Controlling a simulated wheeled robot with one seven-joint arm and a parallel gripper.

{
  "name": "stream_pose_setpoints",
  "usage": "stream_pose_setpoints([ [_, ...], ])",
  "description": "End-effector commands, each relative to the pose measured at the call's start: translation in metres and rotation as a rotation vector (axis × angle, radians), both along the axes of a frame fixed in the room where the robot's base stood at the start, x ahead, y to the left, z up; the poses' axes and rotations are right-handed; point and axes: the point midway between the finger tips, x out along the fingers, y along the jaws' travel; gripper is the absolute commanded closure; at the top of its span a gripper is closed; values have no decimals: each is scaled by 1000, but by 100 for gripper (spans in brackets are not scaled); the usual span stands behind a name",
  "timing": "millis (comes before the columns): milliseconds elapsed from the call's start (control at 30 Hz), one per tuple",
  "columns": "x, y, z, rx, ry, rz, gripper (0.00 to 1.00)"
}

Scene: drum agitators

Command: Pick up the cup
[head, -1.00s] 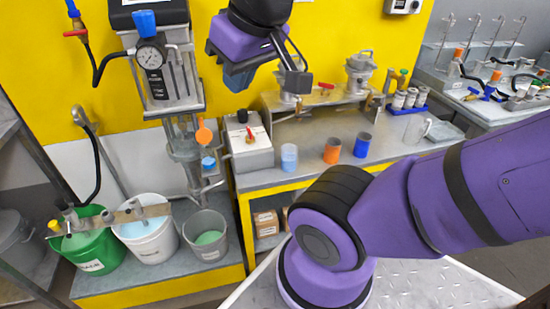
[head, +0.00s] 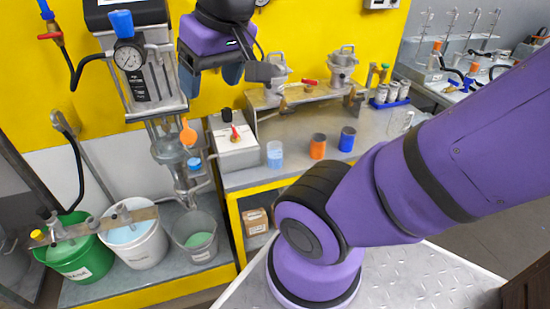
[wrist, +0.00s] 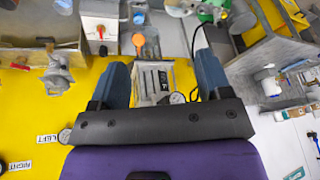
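Three small cups stand upright on the grey bench: a clear one with light blue contents (head: 274,155), an orange one (head: 318,147) and a dark blue one (head: 347,139). The pictures do not show which one is meant. My gripper (head: 213,76) hangs high in the head view, up and to the left of the cups, well apart from them. In the wrist view my gripper (wrist: 162,80) has its two blue fingers wide apart with nothing held between them. I cannot clearly make out the cups in the wrist view.
A white box with a red knob (head: 233,141) stands left of the cups. A drum mixer with a gauge (head: 128,57) is behind and left of my gripper. Pails, one green (head: 75,262), stand lower left. Metal vessels (head: 342,66) stand on a shelf behind the cups.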

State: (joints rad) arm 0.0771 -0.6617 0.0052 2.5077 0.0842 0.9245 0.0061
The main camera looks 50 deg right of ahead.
Motion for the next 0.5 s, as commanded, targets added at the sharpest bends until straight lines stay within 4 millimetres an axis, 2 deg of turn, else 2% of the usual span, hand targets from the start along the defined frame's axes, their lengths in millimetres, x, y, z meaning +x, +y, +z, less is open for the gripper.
stream_pose_setpoints([
  [33, 9, -5, -6, 31, 39, -44, 17],
  [100, 22, -10, -12, 83, 85, -105, 6],
  [267, 49, -26, -31, 208, 184, -247, 6],
  [500, 87, -62, -63, 410, 305, -472, 6],
])
